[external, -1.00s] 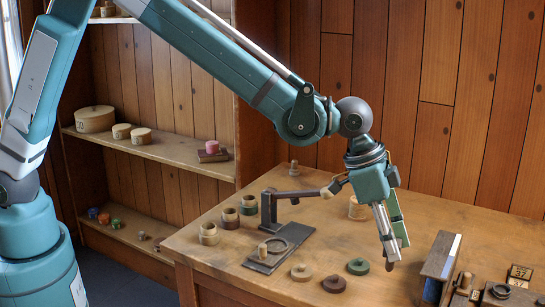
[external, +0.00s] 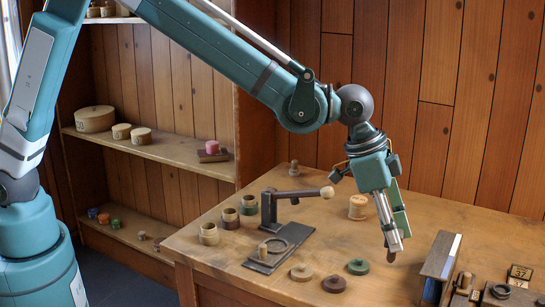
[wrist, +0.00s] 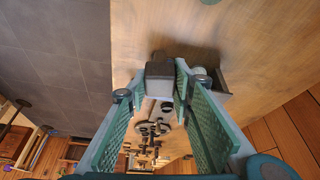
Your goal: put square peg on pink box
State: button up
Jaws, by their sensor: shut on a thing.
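My gripper (external: 393,238) hangs low over the table, right of the green ring, and is shut on a small grey-brown block. In the wrist view the block (wrist: 160,69) looks square-edged and sits at the tips of the two teal-padded fingers; it appears to be the square peg. In the external view only its lower end (external: 391,257) shows below the fingers, apparently clear of the tabletop. I cannot make out a pink box on the table. A small pink round piece (external: 210,147) sits on a dark red block on the left shelf.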

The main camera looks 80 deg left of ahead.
dwell(0.3)
jog(key=w+a+r+n+y, duration=0.1)
jog(key=w+a+r+n, duration=0.15)
jog(key=a, duration=0.75)
jog(key=w+a+r+n+y, duration=0.1)
jog(key=w+a+r+n, duration=0.15)
jog(key=a, duration=0.85)
jog(key=w+a+r+n+y, duration=0.15)
jog(key=w+a, duration=0.25)
jog(key=a, duration=0.6)
jog(key=s+a+f+n, duration=0.1)
jog(key=s+a, duration=0.3)
jog(key=a, duration=0.5)
jog(key=s+a+f+n, duration=0.2)
jog(key=s+a, duration=0.3)
jog(key=a, duration=0.5)
jog(key=s+a+f+n, duration=0.1)
jog(key=s+a, duration=0.3)
jog(key=a, duration=0.5)
jog(key=s+a+f+n+y, duration=0.1)
jog(key=s+a+n, duration=0.1)
jog(key=s+a, duration=0.95)
jog(key=s+a+f+n+y, duration=0.1)
jog(key=s+a+f+n, duration=0.1)
jog(key=s+a, duration=1)
jog(key=a+r+p, duration=0.1)
jog(key=a+r, duration=0.1)
jog(key=a, duration=2.5)
jog(key=shift+n+g, duration=0.3)
jog(key=shift+n, duration=0.15)
